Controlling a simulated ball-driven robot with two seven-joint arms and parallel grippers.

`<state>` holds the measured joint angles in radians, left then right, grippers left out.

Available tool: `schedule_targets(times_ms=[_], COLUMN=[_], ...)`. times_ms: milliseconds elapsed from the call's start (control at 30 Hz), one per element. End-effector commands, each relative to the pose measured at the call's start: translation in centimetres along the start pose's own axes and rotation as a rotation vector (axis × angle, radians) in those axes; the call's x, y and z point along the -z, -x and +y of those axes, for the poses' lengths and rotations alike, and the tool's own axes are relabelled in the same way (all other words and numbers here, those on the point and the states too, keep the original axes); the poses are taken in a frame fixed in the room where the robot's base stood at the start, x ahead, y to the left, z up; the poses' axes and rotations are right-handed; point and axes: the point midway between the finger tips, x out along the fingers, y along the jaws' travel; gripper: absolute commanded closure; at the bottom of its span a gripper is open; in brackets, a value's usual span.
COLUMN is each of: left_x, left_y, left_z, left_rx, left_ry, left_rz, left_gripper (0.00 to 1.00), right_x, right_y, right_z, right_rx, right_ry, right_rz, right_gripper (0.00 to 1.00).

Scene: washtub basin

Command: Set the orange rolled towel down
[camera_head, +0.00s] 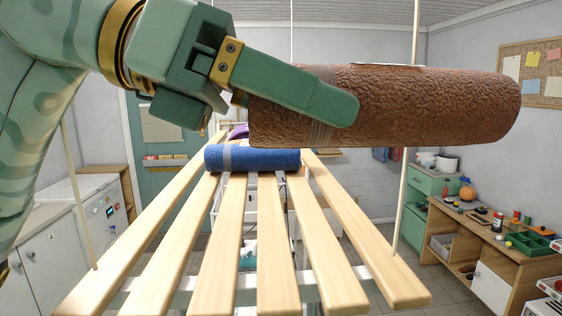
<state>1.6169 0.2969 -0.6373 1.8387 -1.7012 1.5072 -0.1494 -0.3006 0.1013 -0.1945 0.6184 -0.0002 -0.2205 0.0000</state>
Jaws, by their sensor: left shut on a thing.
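The orange rolled towel (430,108) looks rust-brown and rough, with a grey band near its left end. It is large and close in the upper right, lying roughly level above the slats. My left gripper (338,104) is shut on its left part. One green finger lies across the near side, and the other finger is mostly hidden behind the towel. The slatted wooden rack (228,245) runs away below, and I see no contact between it and the towel. My right gripper is not in view.
A blue rolled towel (262,159) lies across the far slats, with a purple item (238,131) behind it. The near slats are bare, with open gaps between them. Thin upright cords (402,200) hang at the rack's sides. A cluttered wooden desk (480,228) stands at right.

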Motion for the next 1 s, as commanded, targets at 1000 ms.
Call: schedule_targets(times_ms=[1000], left_x=[13.4], left_y=[8.4], left_z=[7.6], left_rx=[0.004], left_ry=[0.003], left_rz=[0.000], left_gripper=[0.57], right_x=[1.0], right_y=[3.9], right_z=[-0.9], right_rx=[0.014], right_ry=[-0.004], right_rz=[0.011], right_gripper=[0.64])
